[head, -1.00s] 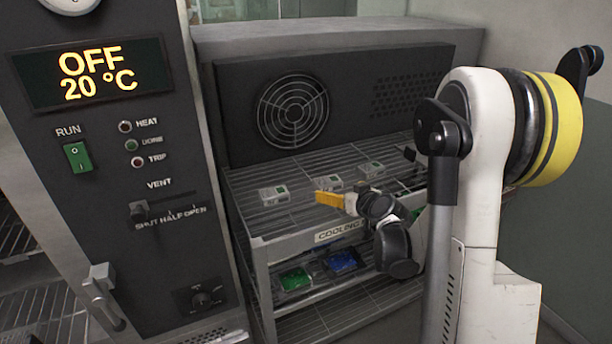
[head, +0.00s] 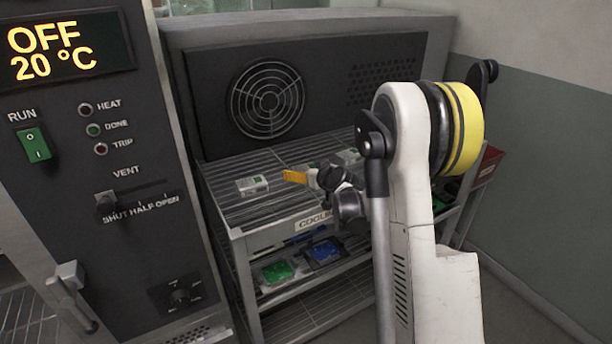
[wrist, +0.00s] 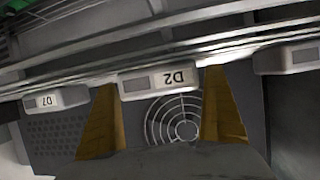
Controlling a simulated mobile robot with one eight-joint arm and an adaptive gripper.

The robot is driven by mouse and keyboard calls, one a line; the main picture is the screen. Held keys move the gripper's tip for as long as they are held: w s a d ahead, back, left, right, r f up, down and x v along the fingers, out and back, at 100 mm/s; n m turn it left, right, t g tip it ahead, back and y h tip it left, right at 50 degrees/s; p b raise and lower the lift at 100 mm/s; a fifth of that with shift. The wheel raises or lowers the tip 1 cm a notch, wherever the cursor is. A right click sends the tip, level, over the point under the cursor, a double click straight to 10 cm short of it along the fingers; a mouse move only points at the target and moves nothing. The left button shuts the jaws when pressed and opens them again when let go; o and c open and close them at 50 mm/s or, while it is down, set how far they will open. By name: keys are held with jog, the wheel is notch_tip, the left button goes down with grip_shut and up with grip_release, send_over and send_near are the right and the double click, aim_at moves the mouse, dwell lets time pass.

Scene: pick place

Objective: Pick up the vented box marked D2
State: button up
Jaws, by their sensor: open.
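The vented box marked D2 (wrist: 158,82) shows its label upside down in the wrist view. It is a small pale box, between my two orange fingers in the picture, with gaps on both sides. In the head view, the middle pale box (head: 306,168) on the top rack appears to be it; its label is unreadable there and my gripper partly hides it. My gripper (wrist: 161,79) is open and empty, in front of the box. In the head view, one orange finger (head: 295,177) shows at the rack's front.
A box marked D7 (wrist: 55,100) and another pale box (wrist: 288,60) flank it. In the head view, pale boxes stand left (head: 252,187) and right (head: 349,156). Green (head: 277,272) and blue (head: 325,252) items lie on the lower shelf. An oven panel (head: 110,200) stands left.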

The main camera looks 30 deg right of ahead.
jog(key=c, duration=1.2)
jog(key=shift+c, duration=0.2)
